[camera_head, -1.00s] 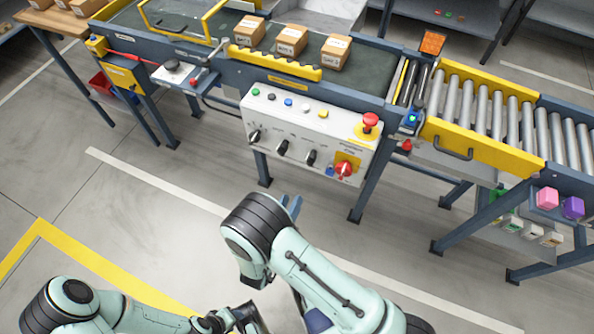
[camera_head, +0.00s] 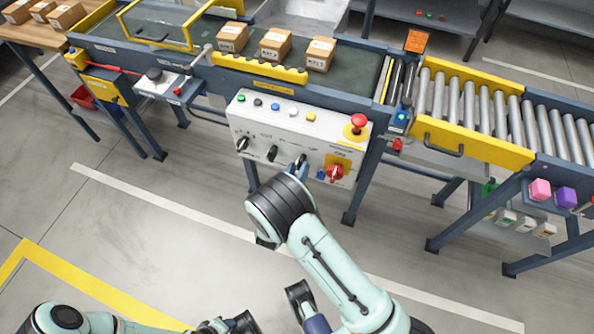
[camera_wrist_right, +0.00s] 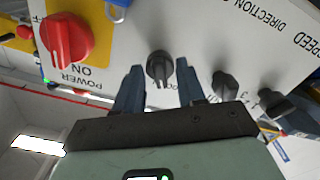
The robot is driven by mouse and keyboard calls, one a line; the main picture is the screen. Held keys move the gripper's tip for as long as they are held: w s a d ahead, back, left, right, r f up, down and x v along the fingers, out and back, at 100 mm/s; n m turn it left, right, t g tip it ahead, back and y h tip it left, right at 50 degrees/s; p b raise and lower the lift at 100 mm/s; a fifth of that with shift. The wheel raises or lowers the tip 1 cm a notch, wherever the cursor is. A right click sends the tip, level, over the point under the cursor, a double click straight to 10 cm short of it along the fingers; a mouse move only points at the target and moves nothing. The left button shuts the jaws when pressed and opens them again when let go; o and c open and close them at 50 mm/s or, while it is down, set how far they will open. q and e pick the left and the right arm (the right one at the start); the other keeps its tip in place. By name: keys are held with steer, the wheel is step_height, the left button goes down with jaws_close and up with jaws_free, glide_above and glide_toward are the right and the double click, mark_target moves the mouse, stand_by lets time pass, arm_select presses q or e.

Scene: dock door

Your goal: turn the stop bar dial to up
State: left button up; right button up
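The white control panel (camera_head: 257,120) carries a row of black dials below its coloured buttons. The rightmost black dial (camera_wrist_right: 160,68) shows between my right fingers in the wrist view, which sees the panel upside down. Its label is not readable; the dials beside it are marked DIRECTION and SPEED. My right gripper (camera_wrist_right: 160,88) is open, one finger on each side of the dial with gaps, so not clamped on it. In the head view the right gripper (camera_head: 300,165) is at the panel's lower edge, covering part of this dial. My left gripper (camera_head: 240,323) is low at the bottom edge, its fingers unclear.
A red power switch (camera_wrist_right: 67,38) sits close beside the dial, with a blue padlock (camera_wrist_right: 117,12) near it. A red mushroom button (camera_head: 331,122) is above. Boxes (camera_head: 275,45) stand on the conveyor (camera_head: 355,75) behind. The floor in front is clear.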

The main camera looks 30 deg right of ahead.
steer(key=c, duration=0.7)
steer(key=shift+o, duration=0.2)
steer(key=shift+m, duration=0.4)
steer(key=m, duration=0.2)
steer(key=shift+m, duration=0.4)
steer(key=m, duration=0.2)
steer(key=shift+f+m+b, duration=0.1)
steer(key=shift+m+b, duration=0.2)
steer(key=shift+b, duration=0.05)
arm_select(q)
steer(key=shift+t+y, duration=0.3)
steer(key=shift+t, duration=0.2)
steer(key=w, duration=0.1)
steer(key=w+a+f, duration=0.1)
steer(key=w+f+b, duration=0.1)
steer(key=shift+a+f, duration=0.15)
steer(key=shift+a, duration=0.1)
arm_select(e)
steer(key=m, duration=0.5)
steer(key=shift+m, duration=0.4)
